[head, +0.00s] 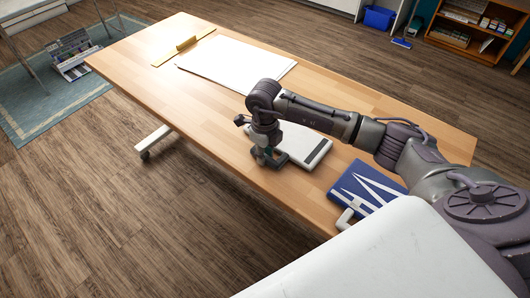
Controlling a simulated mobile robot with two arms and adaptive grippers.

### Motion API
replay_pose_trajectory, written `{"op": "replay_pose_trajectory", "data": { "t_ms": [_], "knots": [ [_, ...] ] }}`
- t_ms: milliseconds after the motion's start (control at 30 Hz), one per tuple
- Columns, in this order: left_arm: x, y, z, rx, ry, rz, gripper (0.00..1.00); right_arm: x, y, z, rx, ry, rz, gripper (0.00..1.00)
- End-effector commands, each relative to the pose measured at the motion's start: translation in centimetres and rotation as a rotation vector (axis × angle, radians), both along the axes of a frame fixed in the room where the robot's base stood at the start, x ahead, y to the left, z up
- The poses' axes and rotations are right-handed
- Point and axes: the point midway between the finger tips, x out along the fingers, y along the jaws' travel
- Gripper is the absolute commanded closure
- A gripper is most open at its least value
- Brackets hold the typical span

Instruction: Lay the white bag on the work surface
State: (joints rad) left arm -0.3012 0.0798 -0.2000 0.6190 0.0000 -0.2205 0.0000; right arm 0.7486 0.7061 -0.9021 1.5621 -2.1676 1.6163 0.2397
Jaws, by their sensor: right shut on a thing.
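The white bag (297,143) is a flat white piece with a dark grey strip along its right end. It lies flat, on or just above the wooden work surface (215,125), near the middle of the table's near side; I cannot tell if it fully touches. My right gripper (268,160) points down at the bag's left end and is shut on it. The fingers and wrist hide that end of the bag. My left gripper is not in view.
Bare wood lies left of the gripper.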

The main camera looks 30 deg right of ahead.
Motion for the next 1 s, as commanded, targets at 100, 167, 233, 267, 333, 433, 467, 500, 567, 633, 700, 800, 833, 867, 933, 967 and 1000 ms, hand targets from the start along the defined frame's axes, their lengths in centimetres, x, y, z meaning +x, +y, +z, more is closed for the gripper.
{"op": "replay_pose_trajectory", "data": {
  "t_ms": [100, 167, 233, 267, 333, 433, 467, 500, 567, 633, 700, 800, 833, 867, 933, 967, 1000],
  "knots": [
    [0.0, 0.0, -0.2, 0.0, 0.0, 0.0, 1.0, 0.0, 0.0, -0.2, 0.0, 0.0, -0.001, 1.0],
    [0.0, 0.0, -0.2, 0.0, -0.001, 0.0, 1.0, 0.0, 0.0, -0.2, 0.0, 0.0, -0.001, 0.71],
    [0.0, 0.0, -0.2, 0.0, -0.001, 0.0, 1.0, 0.0, 0.0, -0.1, 0.0, 0.0, -0.001, 0.59],
    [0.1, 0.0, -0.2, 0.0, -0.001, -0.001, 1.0, 0.0, 0.0, -0.1, 0.0, 0.0, -0.001, 0.54],
    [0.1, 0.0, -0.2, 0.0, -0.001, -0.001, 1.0, 0.0, 0.0, -0.1, 0.0, 0.0, -0.001, 0.51],
    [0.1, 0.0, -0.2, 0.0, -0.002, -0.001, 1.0, 0.0, 0.0, -0.1, 0.0, 0.0, -0.001, 0.51],
    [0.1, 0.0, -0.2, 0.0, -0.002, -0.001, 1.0, 0.0, 0.0, -0.1, 0.0, 0.0, -0.001, 0.51],
    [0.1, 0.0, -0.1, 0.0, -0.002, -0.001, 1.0, 0.0, 0.0, -0.1, 0.0, 0.0, -0.001, 0.51],
    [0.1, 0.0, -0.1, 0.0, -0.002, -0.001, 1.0, 0.0, 0.0, -0.1, 0.0, 0.0, -0.001, 0.51],
    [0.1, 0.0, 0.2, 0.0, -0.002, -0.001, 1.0, 0.0, 0.0, 0.3, 0.0, 0.0, -0.001, 0.51],
    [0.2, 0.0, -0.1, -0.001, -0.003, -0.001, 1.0, 0.1, 0.0, 0.8, 0.001, -0.003, -0.001, 0.51],
    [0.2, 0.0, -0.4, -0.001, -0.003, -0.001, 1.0, 0.1, -0.1, 2.3, 0.0, -0.005, -0.001, 0.51],
    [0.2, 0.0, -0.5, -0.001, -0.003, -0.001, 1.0, 0.1, -0.1, 2.9, 0.0, -0.005, -0.001, 0.51],
    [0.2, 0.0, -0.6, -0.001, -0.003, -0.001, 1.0, 0.2, 0.0, 3.6, 0.001, -0.006, 0.0, 0.51],
    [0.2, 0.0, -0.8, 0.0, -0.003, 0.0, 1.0, 0.2, 0.0, 5.2, 0.0, -0.006, -0.001, 0.51],
    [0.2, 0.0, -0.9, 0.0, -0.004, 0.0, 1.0, 0.1, 0.0, 5.8, 0.0, -0.006, -0.001, 0.51],
    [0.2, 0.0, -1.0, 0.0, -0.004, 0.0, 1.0, 0.2, 0.0, 6.7, 0.001, -0.007, -0.001, 0.51]
  ]
}}
